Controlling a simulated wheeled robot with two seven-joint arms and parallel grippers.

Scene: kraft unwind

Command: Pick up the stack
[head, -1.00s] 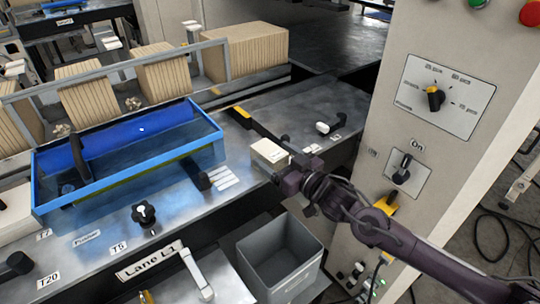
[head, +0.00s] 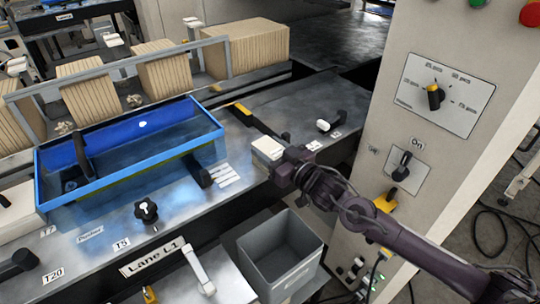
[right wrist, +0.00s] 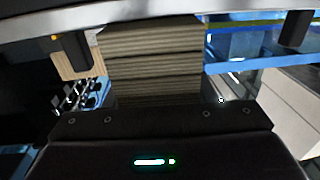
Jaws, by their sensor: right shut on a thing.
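The stack (head: 266,149) is a small pale block with a white top, at the inner end of the right-hand metal deck. In the right wrist view the layered brown stack (right wrist: 152,65) fills the middle, close to the camera. My right gripper (head: 280,163) reaches it from the right and is shut on it. Its fingertips are largely hidden in the head view. I cannot tell whether the stack still touches the deck. My left gripper is not in view.
A blue-rimmed tray (head: 130,165) lies left on the deck. Brown stacks (head: 245,48) stand behind a grey rail. A grey open bin (head: 280,255) stands below the deck. A control panel column (head: 420,130) rises close on the right.

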